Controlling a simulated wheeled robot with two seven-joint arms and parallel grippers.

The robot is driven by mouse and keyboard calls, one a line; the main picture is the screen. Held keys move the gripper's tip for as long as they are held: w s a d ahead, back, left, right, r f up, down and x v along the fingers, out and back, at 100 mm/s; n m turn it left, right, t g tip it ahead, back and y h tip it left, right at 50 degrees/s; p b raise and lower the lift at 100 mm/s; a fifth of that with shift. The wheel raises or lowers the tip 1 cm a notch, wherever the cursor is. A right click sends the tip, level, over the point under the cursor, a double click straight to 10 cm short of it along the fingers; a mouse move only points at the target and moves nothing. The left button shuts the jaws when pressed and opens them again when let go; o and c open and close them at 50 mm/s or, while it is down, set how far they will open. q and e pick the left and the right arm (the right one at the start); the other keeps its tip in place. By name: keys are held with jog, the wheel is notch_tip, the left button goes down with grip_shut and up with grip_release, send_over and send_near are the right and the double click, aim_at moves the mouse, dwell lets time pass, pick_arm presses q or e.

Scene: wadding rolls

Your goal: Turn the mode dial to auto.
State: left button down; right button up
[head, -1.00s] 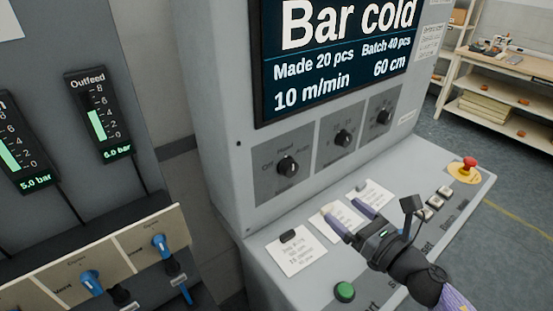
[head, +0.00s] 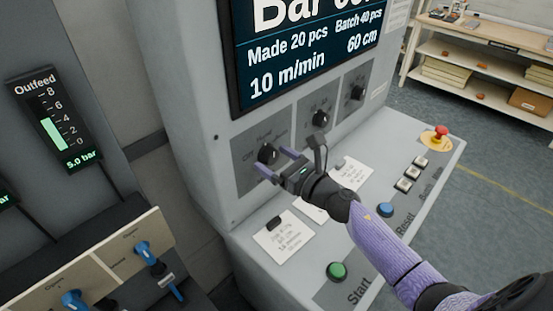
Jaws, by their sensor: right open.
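The mode dial (head: 267,153) is the left black knob on the grey machine front, with Off, Hand and Auto marked around it. Its exact pointer position is too small to tell now. My right gripper (head: 274,161) is open and empty-looking, its two purple fingers reaching toward the dial from the lower right. One finger lies below left of the knob and the other to its right. I cannot tell whether they touch it. My left gripper is not in view.
Two more black knobs (head: 320,119) sit to the right. Below are paper cards (head: 283,240), a green Start button (head: 337,270), a blue Reset button (head: 386,209) and a red stop button (head: 437,134). Blue-handled valves (head: 142,252) stand at the left.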

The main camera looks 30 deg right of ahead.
grip_shut()
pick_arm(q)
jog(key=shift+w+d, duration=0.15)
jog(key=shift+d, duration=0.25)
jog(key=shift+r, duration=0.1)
pick_arm(e)
jog(key=shift+m, duration=1)
jog(key=m+p, duration=0.1)
jog(key=m, duration=0.2)
jog(key=shift+m, duration=0.3)
jog(key=m, duration=0.2)
jog(key=shift+m+p, duration=0.3)
jog(key=shift+p, duration=0.05)
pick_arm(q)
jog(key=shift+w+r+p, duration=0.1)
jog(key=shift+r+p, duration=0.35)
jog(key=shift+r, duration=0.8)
pick_arm(e)
jog(key=shift+m, duration=1.8)
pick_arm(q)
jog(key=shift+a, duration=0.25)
pick_arm(e)
jog(key=shift+s, duration=0.1)
